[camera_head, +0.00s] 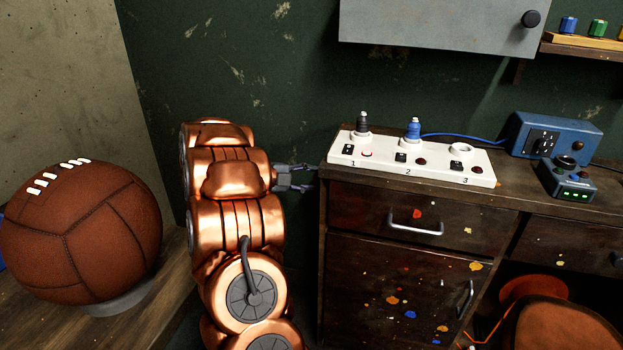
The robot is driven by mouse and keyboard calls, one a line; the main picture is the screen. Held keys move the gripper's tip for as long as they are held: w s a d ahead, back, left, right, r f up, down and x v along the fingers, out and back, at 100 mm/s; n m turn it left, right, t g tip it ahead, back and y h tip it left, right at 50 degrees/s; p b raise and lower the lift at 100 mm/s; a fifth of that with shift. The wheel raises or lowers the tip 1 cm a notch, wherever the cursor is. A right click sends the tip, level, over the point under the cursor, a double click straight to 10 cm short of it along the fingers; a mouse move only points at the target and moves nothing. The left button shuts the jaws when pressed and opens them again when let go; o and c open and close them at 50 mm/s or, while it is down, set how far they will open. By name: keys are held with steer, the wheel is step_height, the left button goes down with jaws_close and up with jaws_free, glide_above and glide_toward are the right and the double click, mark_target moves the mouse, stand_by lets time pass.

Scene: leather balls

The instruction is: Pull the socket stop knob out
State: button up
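A white socket strip (400,172) with positions marked 1, 2 and 3 lies on the dark cabinet. A black plug (362,126) stands upright at position 1, a blue plug (413,130) at position 2, and the round socket (461,149) at position 3 is empty. Small round red buttons or lights (367,153) sit beside the black switches (348,149); I cannot tell which part is the stop knob. My gripper (312,178) is left of the cabinet, lower than the strip and apart from it. Its fingers look spread and empty, pointing right.
A blue box (559,127) with a black socket panel and a small blue device (567,183) with green lights stand at the right. A grey wall cabinet (430,22) hangs above. A brown leather ball (80,235) rests at the left. Drawer handles (416,228) stick out in front.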

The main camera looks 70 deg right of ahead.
steer(key=shift+o, duration=1.2)
steer(key=shift+s, duration=0.25)
steer(key=v, duration=1.2)
steer(key=shift+d+r, duration=0.1)
